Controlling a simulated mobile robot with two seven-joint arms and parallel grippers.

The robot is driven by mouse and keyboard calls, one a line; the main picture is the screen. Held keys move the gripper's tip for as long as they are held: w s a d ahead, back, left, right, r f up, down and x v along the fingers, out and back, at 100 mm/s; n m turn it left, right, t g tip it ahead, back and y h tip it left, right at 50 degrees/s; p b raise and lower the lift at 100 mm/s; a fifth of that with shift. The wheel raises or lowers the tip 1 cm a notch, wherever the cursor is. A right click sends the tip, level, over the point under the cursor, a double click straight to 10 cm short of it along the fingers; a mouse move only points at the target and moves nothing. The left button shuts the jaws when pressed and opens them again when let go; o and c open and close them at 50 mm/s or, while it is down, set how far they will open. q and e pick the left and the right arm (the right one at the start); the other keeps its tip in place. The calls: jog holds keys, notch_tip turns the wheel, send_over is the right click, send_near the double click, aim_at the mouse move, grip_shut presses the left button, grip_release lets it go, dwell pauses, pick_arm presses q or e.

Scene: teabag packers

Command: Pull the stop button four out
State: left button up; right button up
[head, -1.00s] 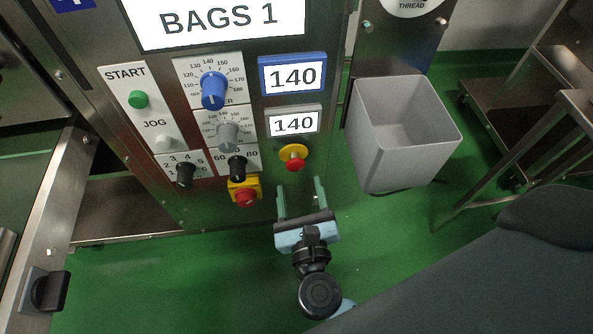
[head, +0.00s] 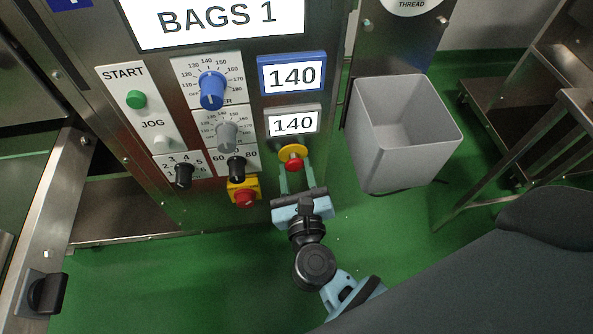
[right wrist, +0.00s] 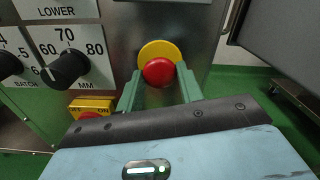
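A red mushroom stop button (head: 293,164) sits on a round yellow plate below the two 140 displays on the steel panel. It also shows in the right wrist view (right wrist: 158,72). No number four is readable on it. My right gripper (head: 295,173) is open, pointing at the panel, with one green finger on each side of the red button. In the right wrist view, the fingertips flank the button's lower half; whether they touch it I cannot tell. My left gripper is not in view.
A red knob on a yellow box (head: 244,195) is to the left of the button, below the black dial (head: 237,168). A grey bin (head: 405,135) hangs to the right. Green floor (head: 200,280) is clear below the panel.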

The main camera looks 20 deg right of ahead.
grip_shut()
jog(key=shift+s+a, duration=0.15)
jog(key=shift+s, duration=0.3)
jog(key=o, duration=0.9)
grip_release()
jog(key=shift+s, duration=0.15)
jog(key=v, duration=0.7)
jog(key=shift+s+a, duration=0.15)
jog(key=shift+s, duration=0.15)
